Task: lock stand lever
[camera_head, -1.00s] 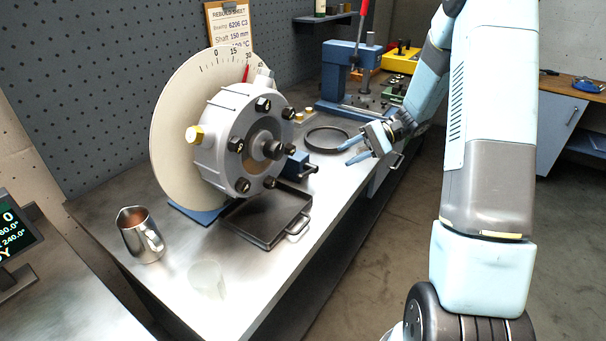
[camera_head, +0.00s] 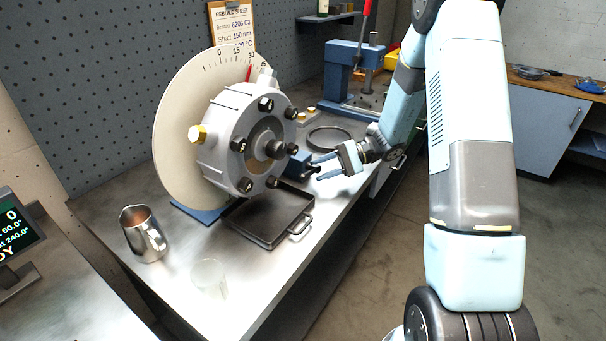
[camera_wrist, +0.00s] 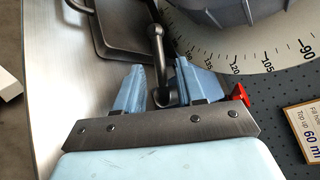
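The large grey rotor (camera_head: 225,140) with bolts stands on its blue stand in front of a round dial plate (camera_head: 172,130). A blue block (camera_head: 297,163) with a short dark lever (camera_head: 312,168) sits at the rotor's right. My gripper (camera_head: 320,170) reaches in from the right, with its fingertips at this lever. In the wrist view my gripper (camera_wrist: 158,85) has its two blue fingers apart, and the dark lever (camera_wrist: 157,60) with a rounded end lies between them. I cannot tell whether either finger touches it.
A black tray (camera_head: 268,222) lies before the rotor and also shows in the wrist view (camera_wrist: 115,35). A dark ring (camera_head: 328,138) lies behind my gripper. A metal jug (camera_head: 143,235) and a clear cup (camera_head: 209,276) stand at the front left. A blue press (camera_head: 342,75) stands behind.

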